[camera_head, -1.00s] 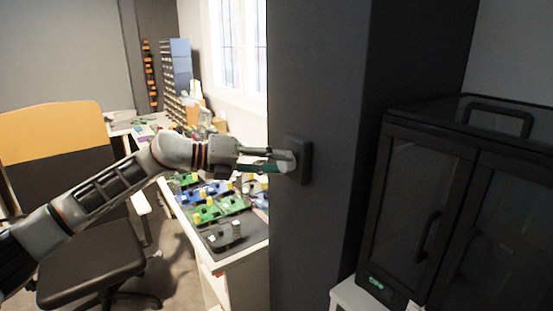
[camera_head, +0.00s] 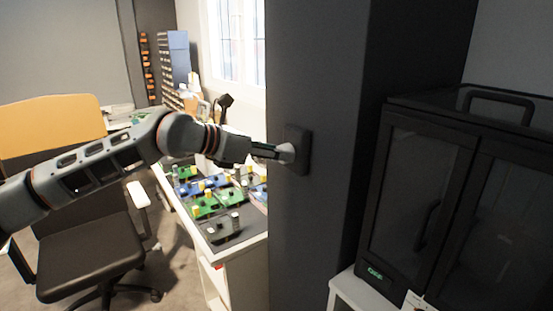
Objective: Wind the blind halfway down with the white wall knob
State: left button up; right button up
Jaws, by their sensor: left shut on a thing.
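The white wall knob (camera_head: 287,153) sits on a dark plate (camera_head: 303,150) on the side of the dark grey pillar. My left gripper (camera_head: 280,152) is at the knob, with its fingers closed on it. The fingers partly cover the knob. The left arm reaches in from the left edge, across the chair and the workbench. The window (camera_head: 235,40) shows at the back, cut off by the top of the picture. I cannot make out a blind on it. My right gripper is not in view.
A white workbench (camera_head: 240,258) with several green and blue circuit boards stands left of the pillar. An office chair (camera_head: 90,262) stands at the lower left. A dark glass-doored cabinet (camera_head: 440,125) stands at the right on a white stand (camera_head: 345,290).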

pick_arm(q)
jog(key=shift+s+d+f+m+t+y+b, duration=0.15)
jog(key=shift+m+t+y+b, duration=0.35)
jog(key=shift+m+b, duration=0.5)
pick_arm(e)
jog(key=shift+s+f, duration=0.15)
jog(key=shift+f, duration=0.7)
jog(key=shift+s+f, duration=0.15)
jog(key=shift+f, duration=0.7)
pick_arm(q)
jog(key=o, duration=1.1)
jog(key=v, duration=1.2)
